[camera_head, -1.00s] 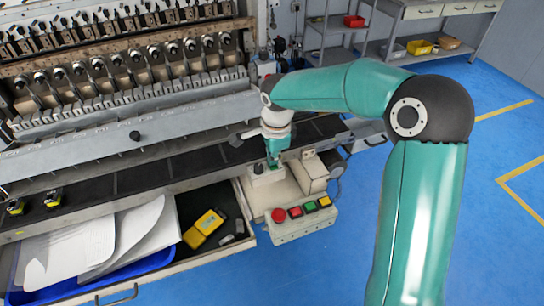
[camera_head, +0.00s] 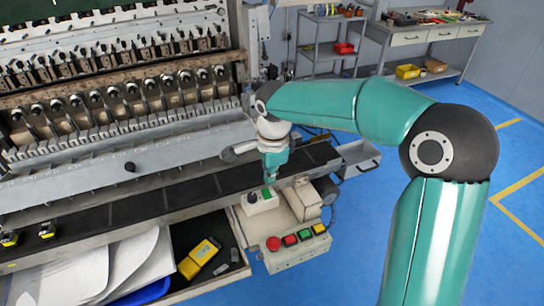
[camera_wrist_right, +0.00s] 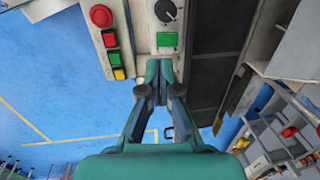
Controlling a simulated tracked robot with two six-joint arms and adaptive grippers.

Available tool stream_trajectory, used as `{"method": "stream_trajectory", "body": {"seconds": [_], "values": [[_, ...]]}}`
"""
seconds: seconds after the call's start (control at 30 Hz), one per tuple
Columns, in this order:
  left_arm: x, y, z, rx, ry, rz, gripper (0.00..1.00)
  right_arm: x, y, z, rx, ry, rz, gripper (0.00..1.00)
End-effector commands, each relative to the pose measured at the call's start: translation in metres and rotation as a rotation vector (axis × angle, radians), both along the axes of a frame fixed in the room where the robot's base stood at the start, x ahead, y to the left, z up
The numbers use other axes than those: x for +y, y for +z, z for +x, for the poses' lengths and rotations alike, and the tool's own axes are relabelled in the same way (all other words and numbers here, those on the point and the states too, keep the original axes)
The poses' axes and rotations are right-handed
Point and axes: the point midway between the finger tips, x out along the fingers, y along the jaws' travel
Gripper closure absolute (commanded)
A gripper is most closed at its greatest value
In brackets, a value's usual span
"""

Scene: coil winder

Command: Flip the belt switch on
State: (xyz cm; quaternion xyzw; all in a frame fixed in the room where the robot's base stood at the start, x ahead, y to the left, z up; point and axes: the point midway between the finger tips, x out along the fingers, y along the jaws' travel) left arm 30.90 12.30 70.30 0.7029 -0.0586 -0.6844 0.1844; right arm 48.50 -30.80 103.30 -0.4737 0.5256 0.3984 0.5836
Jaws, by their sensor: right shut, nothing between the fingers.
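A small pale switch box (camera_head: 262,203) sits at the right end of the black conveyor belt (camera_head: 150,205). In the right wrist view its face carries a black rotary knob (camera_wrist_right: 165,11) and a green square (camera_wrist_right: 167,39). I cannot tell the knob's setting. My right gripper (camera_head: 270,182) points down over the box, in front of the belt's end. In the right wrist view the fingers (camera_wrist_right: 160,76) are together and empty, just below the green square in the picture. I cannot tell if the tips touch the box. My left gripper is not in view.
A control panel (camera_head: 296,255) with a red mushroom button (camera_head: 273,243) and red, green and yellow buttons stands just right of the box. An open drawer (camera_head: 222,262) holds papers and a yellow device (camera_head: 198,258). The blue floor is clear at right.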

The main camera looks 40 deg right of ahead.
Motion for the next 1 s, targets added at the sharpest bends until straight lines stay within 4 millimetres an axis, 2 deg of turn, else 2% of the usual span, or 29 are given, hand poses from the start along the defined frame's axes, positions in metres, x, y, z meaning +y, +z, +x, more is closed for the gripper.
{"method": "stream_trajectory", "body": {"seconds": [0.2,0.3,0.47,0.83,0.93,1.0], "values": [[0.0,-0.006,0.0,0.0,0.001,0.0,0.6,0.003,0.043,-0.008,-0.005,0.002,0.0,1.0],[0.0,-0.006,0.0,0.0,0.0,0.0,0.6,0.003,0.056,-0.011,-0.002,0.0,0.0,1.0],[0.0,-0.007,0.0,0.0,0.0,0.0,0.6,0.004,0.067,-0.014,-0.001,0.0,0.001,1.0],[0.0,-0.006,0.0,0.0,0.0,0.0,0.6,0.004,0.068,-0.014,0.002,0.004,0.001,1.0],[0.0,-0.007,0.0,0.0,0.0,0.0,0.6,0.01,0.055,-0.01,0.008,0.05,0.006,1.0],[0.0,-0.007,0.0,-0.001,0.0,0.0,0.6,0.019,0.033,-0.004,0.016,0.129,0.016,1.0]]}}
